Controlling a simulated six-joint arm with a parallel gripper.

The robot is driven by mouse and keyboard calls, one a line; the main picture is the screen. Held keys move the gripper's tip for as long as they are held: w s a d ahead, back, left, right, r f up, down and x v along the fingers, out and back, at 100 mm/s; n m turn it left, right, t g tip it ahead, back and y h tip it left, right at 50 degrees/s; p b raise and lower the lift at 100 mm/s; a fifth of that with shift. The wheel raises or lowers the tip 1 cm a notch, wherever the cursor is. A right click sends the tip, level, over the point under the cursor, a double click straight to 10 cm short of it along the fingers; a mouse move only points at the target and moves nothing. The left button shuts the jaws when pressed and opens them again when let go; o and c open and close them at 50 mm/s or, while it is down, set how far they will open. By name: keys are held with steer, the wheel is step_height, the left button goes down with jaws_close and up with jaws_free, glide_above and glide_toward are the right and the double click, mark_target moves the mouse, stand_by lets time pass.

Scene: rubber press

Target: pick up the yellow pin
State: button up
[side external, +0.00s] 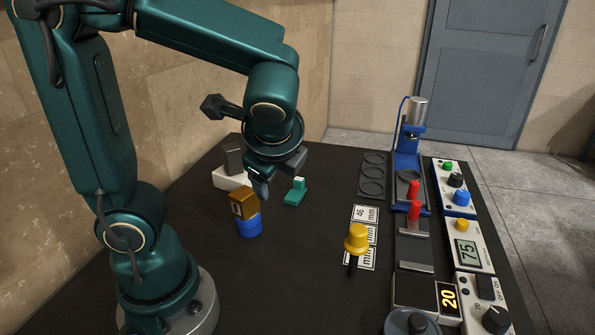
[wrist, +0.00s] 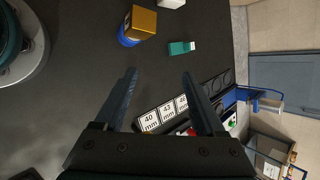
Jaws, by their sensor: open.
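The yellow pin (side external: 356,238) has a wide yellow head and a dark shaft below it. In the side external view it stands at the near end of the white number cards, covering part of them. I cannot make it out clearly in the wrist view. My gripper (side external: 277,178) is open and empty, above the table, to the left of the pin and farther back. In the wrist view its two fingers (wrist: 158,75) are spread apart with only dark table between the tips.
An orange-brown block (side external: 243,205) sits on a blue round base (side external: 249,227) near my gripper. A teal block (side external: 295,192) and a white block (side external: 229,178) lie behind.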

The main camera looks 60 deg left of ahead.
mark_target(357, 240)
steer(key=w+d+f+m+t+y, duration=0.1)
steer(key=w+d+m, duration=0.2)
steer(key=m, duration=0.1)
steer(key=w+d+f+m+t+y, duration=0.1)
steer(key=w+d+f+m+t, duration=0.1)
steer(key=w+d+m, duration=0.1)
steer(key=w+d+f+m+t+y, duration=0.1)
steer(key=w+d+f+m+t, duration=0.1)
steer(key=m, duration=0.3)
steer(key=shift+w+d, duration=0.45)
steer(key=shift+d, duration=0.05)
steer(key=d+f+m, duration=0.1)
steer(key=s+d+f+m+t, duration=0.1)
steer(key=d+f, duration=0.1)
steer(key=shift+f+m, duration=0.1)
steer(key=shift+m, duration=0.2)
steer(key=shift+x, duration=2.5)
steer(key=shift+c, duration=0.4)
jaws_close()
